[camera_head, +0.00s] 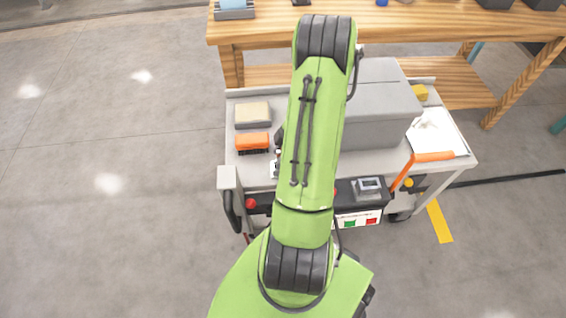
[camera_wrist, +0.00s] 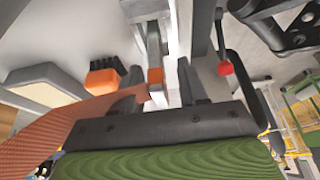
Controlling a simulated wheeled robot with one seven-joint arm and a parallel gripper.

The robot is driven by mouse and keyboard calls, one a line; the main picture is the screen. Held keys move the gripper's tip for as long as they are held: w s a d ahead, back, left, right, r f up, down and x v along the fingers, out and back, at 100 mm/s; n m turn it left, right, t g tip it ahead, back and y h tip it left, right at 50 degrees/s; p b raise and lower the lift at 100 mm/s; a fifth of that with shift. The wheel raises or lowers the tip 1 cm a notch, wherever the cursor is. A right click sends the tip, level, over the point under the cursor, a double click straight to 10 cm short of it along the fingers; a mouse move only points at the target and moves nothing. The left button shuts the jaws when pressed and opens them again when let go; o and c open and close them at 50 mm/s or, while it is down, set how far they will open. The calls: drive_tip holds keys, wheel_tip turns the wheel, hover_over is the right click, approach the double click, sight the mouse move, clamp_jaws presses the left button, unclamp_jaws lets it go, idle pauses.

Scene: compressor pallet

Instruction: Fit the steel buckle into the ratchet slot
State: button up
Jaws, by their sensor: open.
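In the wrist view, my gripper (camera_wrist: 164,82) has its two dark fingers apart. A grey steel piece with an orange section (camera_wrist: 155,76) lies in line with the gap between them; I cannot tell whether it is the buckle. A red-orange strap (camera_wrist: 75,120) runs from the lower left to beside the left finger. In the head view, a small steel fitting (camera_head: 369,186), possibly the ratchet, sits on a black unit at the cart's front. My arm hides my gripper there. No slot can be made out.
A grey cart (camera_head: 234,153) carries a large grey box (camera_head: 381,125), a beige sponge (camera_head: 253,113), an orange brush (camera_head: 253,140) and an orange strip (camera_head: 433,156). The brush also shows in the wrist view (camera_wrist: 103,82). A wooden bench (camera_head: 420,24) stands behind. The left floor is clear.

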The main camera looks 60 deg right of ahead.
drive_tip(key=shift+f, duration=0.1)
clamp_jaws()
wheel_tip(320, 180, up, 10)
drive_tip(key=p, duration=0.3)
